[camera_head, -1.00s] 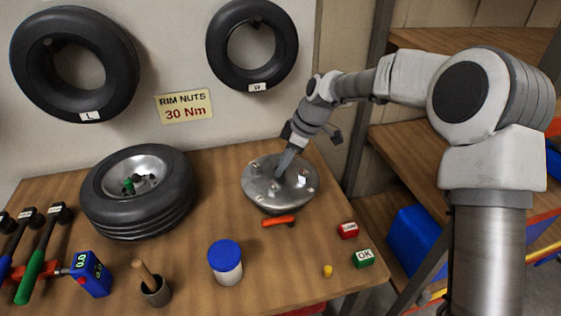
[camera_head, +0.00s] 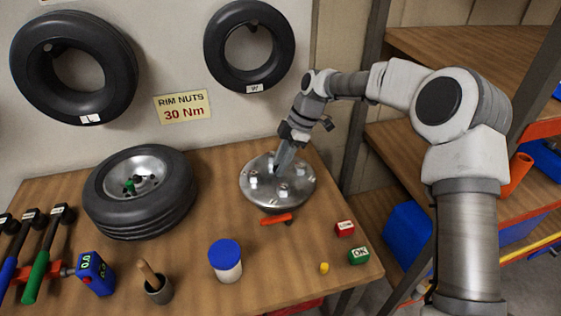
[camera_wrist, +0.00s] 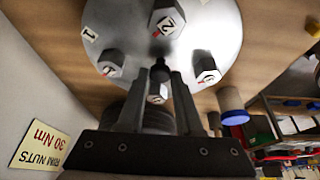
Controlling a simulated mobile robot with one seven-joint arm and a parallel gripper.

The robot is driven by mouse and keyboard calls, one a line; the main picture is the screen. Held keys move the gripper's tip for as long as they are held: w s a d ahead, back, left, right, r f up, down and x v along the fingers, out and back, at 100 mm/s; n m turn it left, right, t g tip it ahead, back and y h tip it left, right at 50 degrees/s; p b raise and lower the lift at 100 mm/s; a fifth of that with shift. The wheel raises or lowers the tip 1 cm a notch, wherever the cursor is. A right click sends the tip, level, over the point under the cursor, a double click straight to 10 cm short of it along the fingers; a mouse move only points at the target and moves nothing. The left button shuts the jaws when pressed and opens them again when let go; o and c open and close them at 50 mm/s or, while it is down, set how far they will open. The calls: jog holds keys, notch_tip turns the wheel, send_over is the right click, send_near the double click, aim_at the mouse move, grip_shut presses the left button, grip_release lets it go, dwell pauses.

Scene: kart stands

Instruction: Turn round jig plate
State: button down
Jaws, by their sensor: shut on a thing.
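The jig plate (camera_head: 296,202) is a round grey metal disc with several hex nuts on it, at the back right of the bench. In the wrist view the plate (camera_wrist: 215,35) fills the top, with nuts bearing numbers; 2 and 1 can be read. My gripper (camera_head: 279,171) reaches down onto the plate's middle from above. An orange lever (camera_head: 276,219) sticks out at the plate's front edge.
A tyre on a rim (camera_head: 140,195) lies left of the plate. A blue-lidded jar (camera_head: 226,262), a cup with a brush (camera_head: 157,288), a red block (camera_head: 344,229) and a green OK block (camera_head: 358,256) stand in front. Wrenches (camera_head: 40,265) lie far left. Shelving (camera_head: 440,85) stands right.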

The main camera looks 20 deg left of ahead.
jog(key=c, duration=0.6)
grip_release()
jog(key=p+v, duration=0.1)
jog(key=v, duration=1.6)
jog(key=shift+w+r, duration=0.1)
jog(key=shift+r, duration=0.1)
